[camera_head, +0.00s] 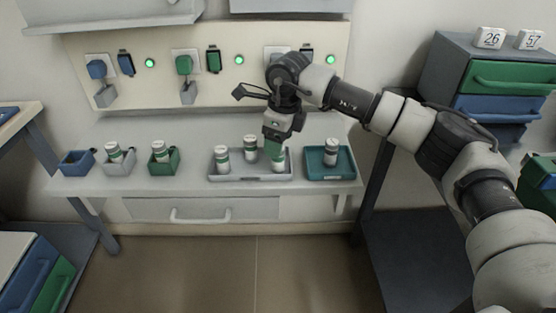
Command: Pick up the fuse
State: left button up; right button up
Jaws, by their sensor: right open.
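Several white fuses with dark and green bands stand upright on the grey bench. Three are in the grey tray: a left one (222,156), a middle one (250,147) and a right one (278,164). My right gripper (275,150) points down directly over the right fuse, its fingertips at the fuse's top. It is open; the fingers hide the fuse's upper part, and I cannot tell whether they touch it. Another fuse (331,152) stands in the teal tray (343,175). My left gripper is not in view.
Small boxes stand on the bench: blue (76,166), grey (118,168) and green (164,166), the last two holding fuses. A panel (215,90) with switches and green lamps rises behind. A drawer cabinet (440,65) stands at the right.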

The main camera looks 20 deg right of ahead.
jog(key=f, duration=0.4)
jog(key=shift+s+a+b, duration=0.25)
jog(key=shift+b, duration=0.15)
jog(key=shift+w+f, duration=0.1)
jog(key=shift+f, duration=0.35)
jog(key=shift+c, duration=0.3)
jog(key=c, duration=1)
